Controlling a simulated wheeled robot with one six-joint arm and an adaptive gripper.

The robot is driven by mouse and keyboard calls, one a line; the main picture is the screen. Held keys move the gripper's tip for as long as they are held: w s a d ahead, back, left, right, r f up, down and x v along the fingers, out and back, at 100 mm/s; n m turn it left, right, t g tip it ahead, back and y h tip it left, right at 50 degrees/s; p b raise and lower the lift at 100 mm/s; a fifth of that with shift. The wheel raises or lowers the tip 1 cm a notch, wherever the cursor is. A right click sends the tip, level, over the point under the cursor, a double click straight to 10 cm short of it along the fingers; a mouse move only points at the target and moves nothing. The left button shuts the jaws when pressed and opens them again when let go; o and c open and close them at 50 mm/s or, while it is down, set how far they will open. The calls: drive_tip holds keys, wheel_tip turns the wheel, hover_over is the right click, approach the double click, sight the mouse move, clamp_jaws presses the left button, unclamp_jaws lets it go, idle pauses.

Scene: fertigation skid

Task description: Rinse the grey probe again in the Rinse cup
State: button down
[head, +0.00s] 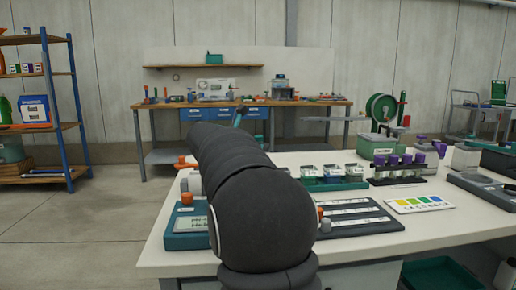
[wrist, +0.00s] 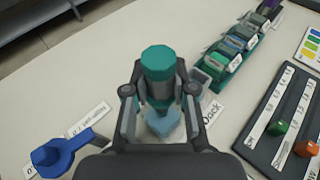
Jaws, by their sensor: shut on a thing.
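My gripper (wrist: 160,108) is shut on a teal-topped piece (wrist: 158,62) with a grey body, seen in the wrist view. A pale blue part (wrist: 165,124) shows just below the fingers. I cannot tell whether it belongs to the held piece or stands under it. The held piece is not clearly the grey probe. In the head view my arm hides the gripper. A teal rack (head: 338,187) of several labelled small cups stands right of my arm, and it also shows in the wrist view (wrist: 228,78). I cannot read which cup is the Rinse cup.
A dark tray (head: 362,222) with white strips lies at the front. A colour chart (head: 418,204) and a rack of purple-capped vials (head: 398,168) stand farther right. A blue object (wrist: 52,158) lies at the left in the wrist view. A teal meter (head: 188,233) stands left of my arm.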

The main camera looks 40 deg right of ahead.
sight(258, 137)
wheel_tip(258, 137, up, 2)
drive_tip(key=shift+r+p, duration=0.1)
drive_tip(key=shift+p, duration=0.55)
drive_tip(key=shift+r, duration=1.2)
drive_tip(key=shift+s+a, duration=0.1)
